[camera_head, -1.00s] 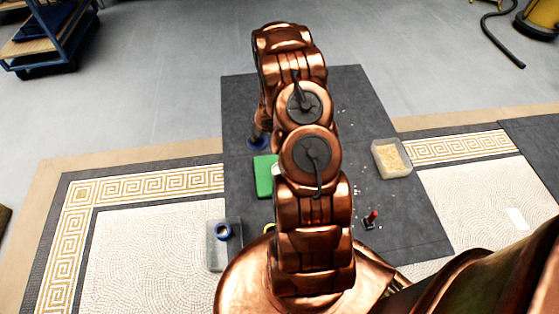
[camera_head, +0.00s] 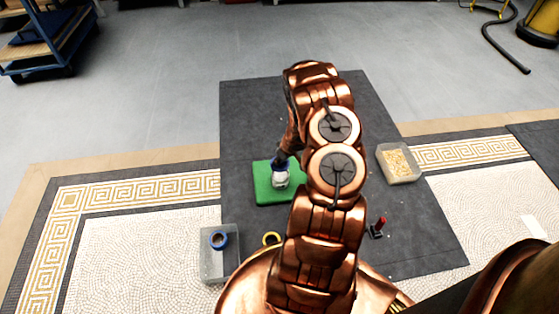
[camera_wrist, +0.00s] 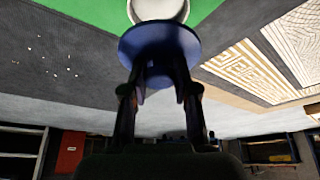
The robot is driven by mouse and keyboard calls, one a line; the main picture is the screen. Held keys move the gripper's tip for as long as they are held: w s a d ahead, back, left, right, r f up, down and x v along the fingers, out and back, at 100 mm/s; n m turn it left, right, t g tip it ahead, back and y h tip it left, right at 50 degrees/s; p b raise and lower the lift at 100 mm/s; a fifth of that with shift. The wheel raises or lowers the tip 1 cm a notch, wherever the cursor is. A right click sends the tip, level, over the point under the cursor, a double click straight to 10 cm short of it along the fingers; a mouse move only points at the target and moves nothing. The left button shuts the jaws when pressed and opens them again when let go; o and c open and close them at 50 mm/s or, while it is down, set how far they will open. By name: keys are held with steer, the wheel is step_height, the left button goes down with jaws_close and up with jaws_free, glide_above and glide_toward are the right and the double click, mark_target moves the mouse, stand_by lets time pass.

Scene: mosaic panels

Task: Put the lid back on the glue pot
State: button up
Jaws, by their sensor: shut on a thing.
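The glue pot (camera_head: 281,181), pale grey-white and round, stands on a green mat (camera_head: 262,190) in the head view. My gripper (camera_head: 284,156) is shut on the blue lid (camera_head: 279,163), which sits at the pot's far side in that picture. In the wrist view the gripper (camera_wrist: 160,80) grips the underside-facing middle of the round blue lid (camera_wrist: 160,42). The pot's pale rim (camera_wrist: 158,10) shows just beyond the lid, partly covered by it. I cannot tell whether lid and pot touch. My arm hides part of the mat's right side.
A clear bin of pale chips (camera_head: 400,164) stands to the right. The dark mat (camera_head: 245,110) behind is clear.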

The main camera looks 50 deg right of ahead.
mark_target(282, 165)
steer(key=shift+f+b, duration=1.7)
steer(key=shift+b, duration=0.3)
steer(key=shift+f, duration=1.1)
steer(key=shift+s+p, duration=0.1)
steer(key=shift+p, duration=0.65)
steer(key=shift+f+p, duration=0.2)
steer(key=shift+p, duration=0.8)
stand_by(1.2)
steer(key=o, duration=1)
steer(key=shift+o, duration=0.4)
steer(key=o, duration=0.4)
steer(key=shift+r, duration=0.1)
